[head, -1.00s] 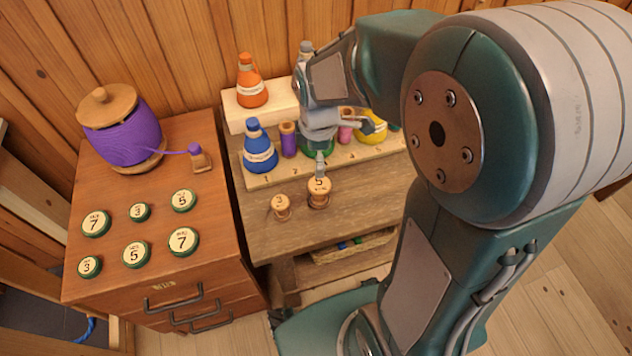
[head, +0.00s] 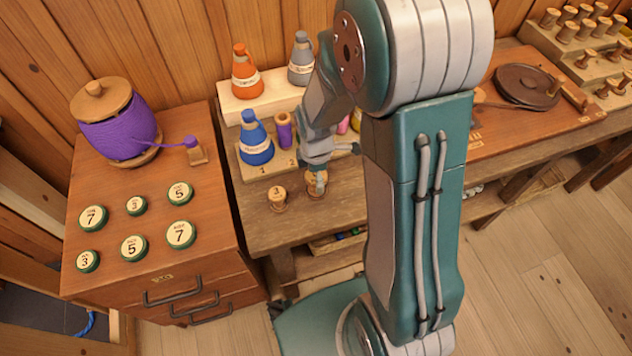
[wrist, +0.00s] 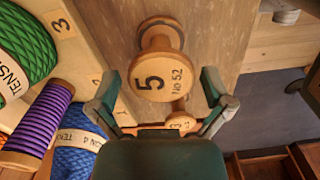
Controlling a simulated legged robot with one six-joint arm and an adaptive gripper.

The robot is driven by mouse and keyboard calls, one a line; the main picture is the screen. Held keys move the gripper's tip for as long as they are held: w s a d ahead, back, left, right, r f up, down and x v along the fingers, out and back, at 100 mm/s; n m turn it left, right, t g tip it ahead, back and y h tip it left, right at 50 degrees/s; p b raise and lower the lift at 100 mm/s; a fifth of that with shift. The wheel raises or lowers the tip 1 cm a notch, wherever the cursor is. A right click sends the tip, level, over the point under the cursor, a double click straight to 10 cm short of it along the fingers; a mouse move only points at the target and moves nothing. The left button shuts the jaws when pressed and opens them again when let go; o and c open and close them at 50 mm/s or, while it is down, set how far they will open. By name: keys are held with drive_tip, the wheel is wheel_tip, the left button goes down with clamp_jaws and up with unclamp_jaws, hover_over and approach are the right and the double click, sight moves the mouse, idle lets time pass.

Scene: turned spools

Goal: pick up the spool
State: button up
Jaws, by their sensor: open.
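A turned wooden spool marked 5 (head: 317,188) stands on the worn wooden table, partly hidden in the head view by my gripper (head: 320,170). In the wrist view the same spool (wrist: 155,75) stands between and beyond my open fingers (wrist: 160,88), its numbered end facing the camera. I cannot tell whether a finger touches it; nothing is gripped. A smaller spool marked 3 (head: 277,199) stands to its left in the head view. In the wrist view this small spool (wrist: 182,121) is partly hidden behind my gripper's palm.
A blue cone (head: 254,140) and a purple spool (head: 284,131) stand on a numbered rack behind. An orange cone (head: 246,75) and a grey cone (head: 301,62) stand on the raised step. A cabinet with numbered discs (head: 180,234) and a purple yarn pot (head: 119,130) is at left.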

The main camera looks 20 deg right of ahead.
drive_tip(key=shift+f, duration=0.15)
drive_tip(key=c, duration=1)
